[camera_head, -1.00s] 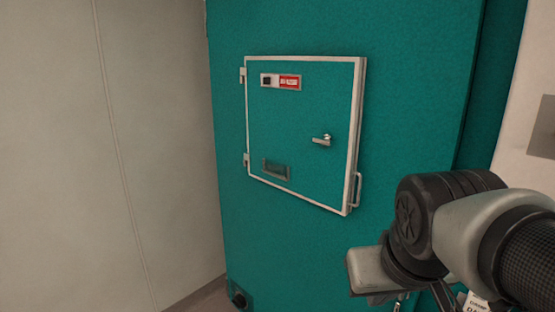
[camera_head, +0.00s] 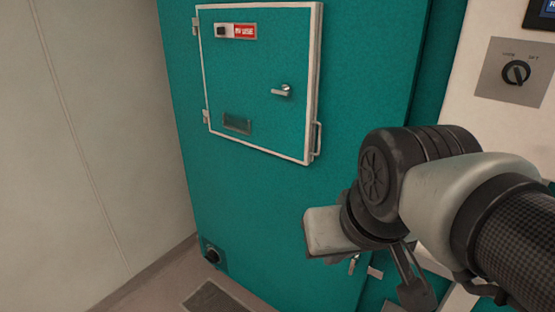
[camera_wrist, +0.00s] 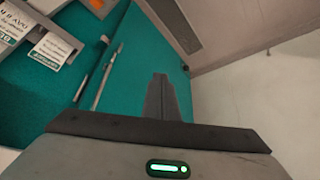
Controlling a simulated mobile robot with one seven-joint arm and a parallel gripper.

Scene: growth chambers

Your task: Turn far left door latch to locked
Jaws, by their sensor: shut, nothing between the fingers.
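A small teal door with a white frame (camera_head: 309,85) sits in the teal chamber front (camera_head: 270,200) at the left of the head view. Its latch (camera_head: 283,90) is a small metal lever lying nearly level, its free end to the left. My gripper (camera_head: 412,290) is low and to the right of this door, well apart from the latch. In the wrist view my gripper's fingers (camera_wrist: 160,97) are together and empty, over the teal surface. A metal bar handle (camera_wrist: 104,78) is beside them. Which position of the latch is locked cannot be read.
A pull handle (camera_head: 318,139) sticks out at the small door's right edge. A dial switch plate (camera_head: 514,72) is at upper right. A pale wall (camera_head: 80,130) bounds the left. A floor grate (camera_head: 212,299) lies below. Labels (camera_wrist: 53,47) show in the wrist view.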

